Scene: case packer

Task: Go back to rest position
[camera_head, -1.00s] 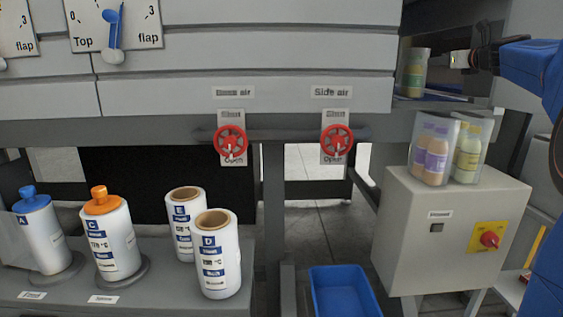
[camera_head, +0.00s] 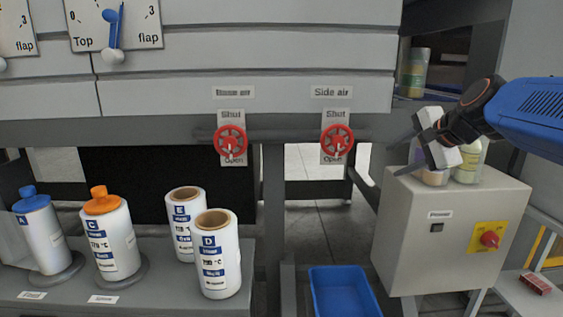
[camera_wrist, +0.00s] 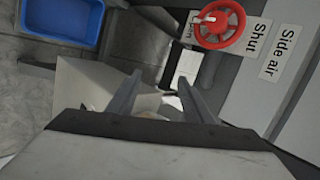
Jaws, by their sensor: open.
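My gripper (camera_head: 400,156) is at the right in the head view, in front of the wrapped bottles on the grey control box. Its jaws point left and are apart, with nothing seen between them. In the wrist view my gripper (camera_wrist: 160,92) shows two separated fingers. The wrapped bottles (camera_head: 467,165) stand upright on top of the control box (camera_head: 450,225), partly hidden behind my gripper. Another wrapped pack (camera_head: 415,72) stands in the opening of the machine at the upper right.
Two red valve wheels, Base air (camera_head: 230,142) and Side air (camera_head: 337,141), stick out left of my gripper. A blue bin (camera_head: 345,292) sits low at the centre. A red rotary switch (camera_head: 489,239) is on the control box.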

